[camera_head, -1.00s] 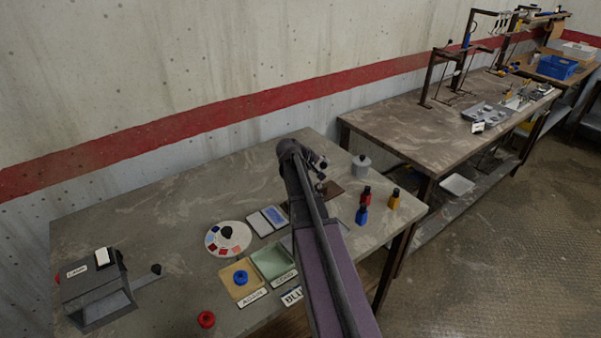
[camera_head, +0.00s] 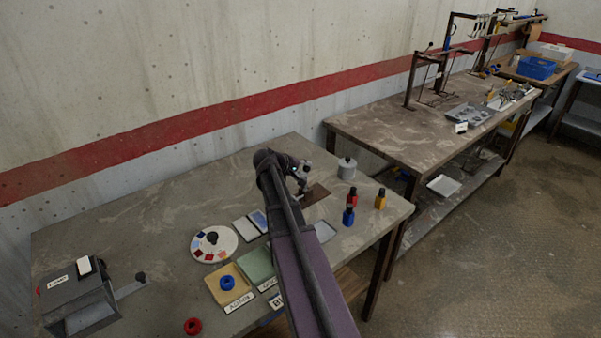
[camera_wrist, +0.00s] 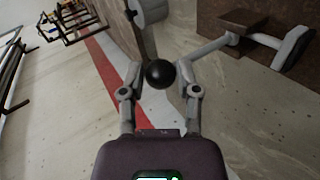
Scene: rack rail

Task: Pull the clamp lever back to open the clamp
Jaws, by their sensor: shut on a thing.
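In the wrist view my gripper (camera_wrist: 161,76) is shut on a round black knob (camera_wrist: 160,74), which sits between its two fingertips. I take it to be the knob of the clamp lever; its stem is hidden behind it. Grey bars of the clamp (camera_wrist: 212,46) show to the right of the fingers, with a brown block above a brown base plate (camera_wrist: 212,16). In the head view the base plate (camera_head: 316,195) lies near the back of the bench. My gripper (camera_head: 304,176) is above its left part, and my arm hides much of the clamp.
A grey jar with a dark knob (camera_head: 347,170) stands close to the right of the clamp. Red, blue (camera_head: 348,217) and yellow (camera_head: 380,199) bottles are in front of it. A round palette (camera_head: 214,245), trays and a grey box (camera_head: 78,300) lie to the left.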

